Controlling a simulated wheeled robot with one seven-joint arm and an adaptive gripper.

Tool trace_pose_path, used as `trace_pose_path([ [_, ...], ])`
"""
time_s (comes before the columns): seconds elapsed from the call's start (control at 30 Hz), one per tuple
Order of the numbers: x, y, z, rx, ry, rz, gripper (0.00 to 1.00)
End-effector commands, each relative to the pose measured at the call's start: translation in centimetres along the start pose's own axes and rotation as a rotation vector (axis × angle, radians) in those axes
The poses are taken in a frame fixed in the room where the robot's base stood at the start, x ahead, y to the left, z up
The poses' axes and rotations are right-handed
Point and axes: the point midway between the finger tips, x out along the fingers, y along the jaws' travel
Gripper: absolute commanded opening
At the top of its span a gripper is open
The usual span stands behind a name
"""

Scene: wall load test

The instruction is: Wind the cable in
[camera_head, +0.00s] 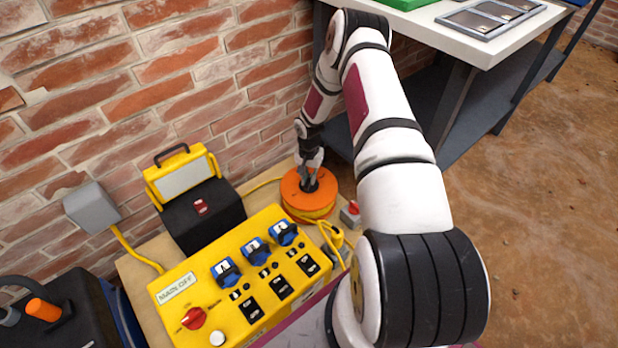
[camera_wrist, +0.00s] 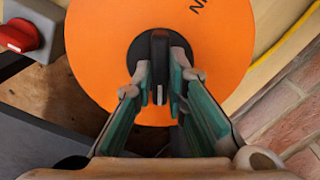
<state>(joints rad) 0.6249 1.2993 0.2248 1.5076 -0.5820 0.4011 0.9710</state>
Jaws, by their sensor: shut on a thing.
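An orange cable reel (camera_head: 296,206) lies flat on the wooden board beside the brick wall, with yellow cable wound around it below its orange top. Its orange face fills much of the wrist view (camera_wrist: 100,50). My gripper (camera_head: 311,184) points down over the reel. In the wrist view my gripper (camera_wrist: 161,85) is shut on the black crank knob (camera_wrist: 159,45) near the middle of the orange face. Loose yellow cable (camera_head: 338,240) lies in loops between the reel and the yellow power box. A yellow cable run also shows at the upper right of the wrist view (camera_wrist: 285,45).
The yellow power box (camera_head: 180,275) with blue sockets and a red switch stands in front. A work lamp (camera_head: 185,175) on a black case stands left of the reel. A red-and-grey switch (camera_head: 350,214) sits close right of the reel. A white-topped bench (camera_head: 450,38) stands behind.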

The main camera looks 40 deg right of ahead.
Motion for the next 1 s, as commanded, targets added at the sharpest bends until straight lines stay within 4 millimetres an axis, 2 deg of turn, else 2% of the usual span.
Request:
trace_pose_path([
  [1.0, 0.03, 0.06, 0.02, -0.967, -0.001, 0.001, 0.0],
])
